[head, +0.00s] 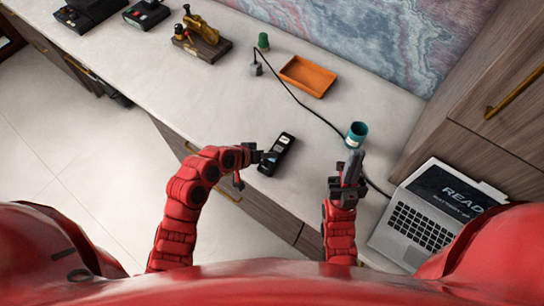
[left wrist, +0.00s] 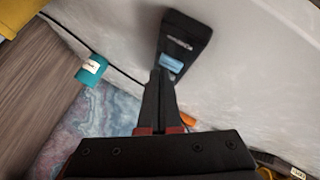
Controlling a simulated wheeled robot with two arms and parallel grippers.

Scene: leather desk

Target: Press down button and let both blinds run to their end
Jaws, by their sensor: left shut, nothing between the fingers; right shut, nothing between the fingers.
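A black handheld remote (head: 277,154) lies on the pale desk top near its front edge. In the left wrist view the remote (left wrist: 187,35) shows a light-blue button or pad (left wrist: 171,64) at its near end. My left gripper (head: 265,157) is shut and empty, its tips at the remote's lower left side. In the left wrist view its closed fingertips (left wrist: 162,76) reach up to the blue part; I cannot tell whether they touch it. My right gripper (head: 349,165) is shut and empty, over the desk to the right of the remote. No blinds are in view.
An open laptop (head: 420,215) stands at the right. A teal cup (head: 356,134) is behind my right gripper, and an orange tray (head: 308,76) lies further back. A black cable crosses the desk. A gold-and-wood device (head: 202,38) stands at the back left.

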